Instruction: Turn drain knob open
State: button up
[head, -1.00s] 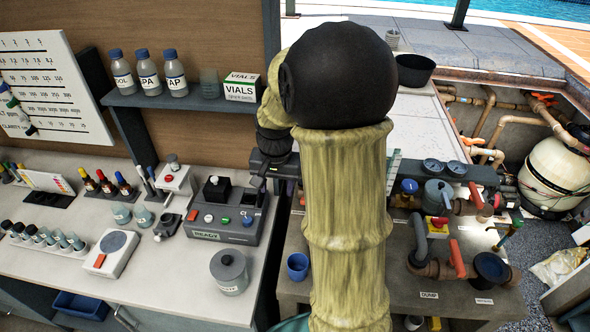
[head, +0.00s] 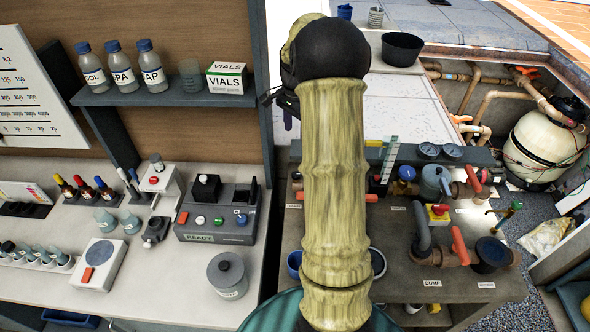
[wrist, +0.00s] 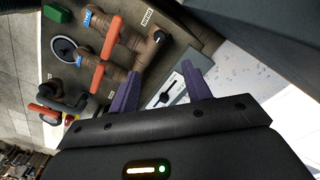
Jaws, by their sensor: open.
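My gripper (wrist: 160,70) shows in the wrist view with its two purple fingers apart and nothing between them. Beyond and between the fingers is a pale plate with a black pointer-like part (wrist: 165,93). Red-orange valve handles (wrist: 112,38) on brown pipes lie to the left of the fingers, apart from them. In the head view the pipe bench has red handles (head: 458,245), a blue knob (head: 407,173) and a red knob on a yellow box (head: 439,209).
A dark round pipe fitting (head: 492,252) stands at the bench's right. A white tank (head: 545,145) stands at the right.

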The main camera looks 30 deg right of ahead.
aim_at(296, 173)
notch_tip(296, 173, down, 17)
jog(key=p, duration=0.4)
jog(key=shift+f+p, duration=0.1)
jog(key=shift+p, duration=0.3)
jog(key=c, duration=1)
